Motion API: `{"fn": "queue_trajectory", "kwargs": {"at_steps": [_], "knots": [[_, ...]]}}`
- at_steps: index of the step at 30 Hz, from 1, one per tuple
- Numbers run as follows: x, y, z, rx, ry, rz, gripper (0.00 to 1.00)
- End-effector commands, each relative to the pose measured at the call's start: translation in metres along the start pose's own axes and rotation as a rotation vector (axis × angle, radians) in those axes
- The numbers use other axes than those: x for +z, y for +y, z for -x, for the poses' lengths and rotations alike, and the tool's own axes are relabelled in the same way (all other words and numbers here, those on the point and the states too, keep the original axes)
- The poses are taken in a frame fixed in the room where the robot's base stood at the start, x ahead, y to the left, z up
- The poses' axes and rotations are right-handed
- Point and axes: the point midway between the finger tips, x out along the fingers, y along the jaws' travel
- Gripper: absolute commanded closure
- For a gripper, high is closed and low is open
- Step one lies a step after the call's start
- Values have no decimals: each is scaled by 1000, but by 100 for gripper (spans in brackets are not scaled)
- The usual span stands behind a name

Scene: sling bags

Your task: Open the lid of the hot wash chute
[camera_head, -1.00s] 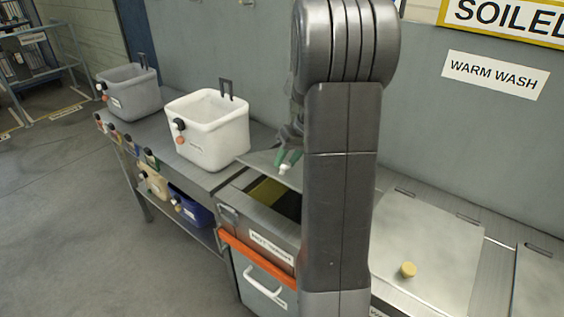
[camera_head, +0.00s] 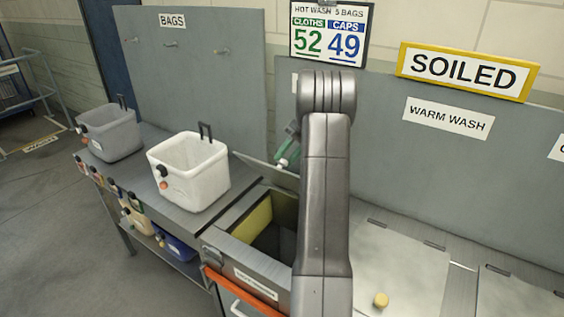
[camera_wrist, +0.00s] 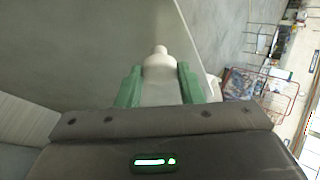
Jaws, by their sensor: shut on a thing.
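The hot wash chute (camera_head: 257,219) is a metal box in the counter, with a dark opening and a yellowish inner wall showing. Its grey lid (camera_head: 253,167) is raised and tilted up at the back of the opening; my arm hides much of it. My gripper (camera_head: 286,158) has green fingers and is at the raised lid. In the wrist view the fingers are shut on a pale knob (camera_wrist: 159,60), with the grey lid surface (camera_wrist: 105,45) beyond it.
A white bin (camera_head: 190,172) stands on the counter left of the chute, with a grey bin (camera_head: 110,132) farther left. A shut lid with a yellow knob (camera_head: 381,300) lies to the right. An orange bar (camera_head: 225,290) runs along the chute's front.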

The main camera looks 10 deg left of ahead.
Motion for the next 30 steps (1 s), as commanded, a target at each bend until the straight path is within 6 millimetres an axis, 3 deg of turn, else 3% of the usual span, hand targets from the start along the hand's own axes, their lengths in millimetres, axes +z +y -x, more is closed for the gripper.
{"fn": "queue_trajectory", "kwargs": {"at_steps": [18,19,21,30], "knots": [[-4,2,8,-23,-8,-10,100],[-4,2,8,-23,-8,-10,60],[-4,2,8,-23,-8,-10,47],[-4,2,7,-23,-9,-10,45]]}}
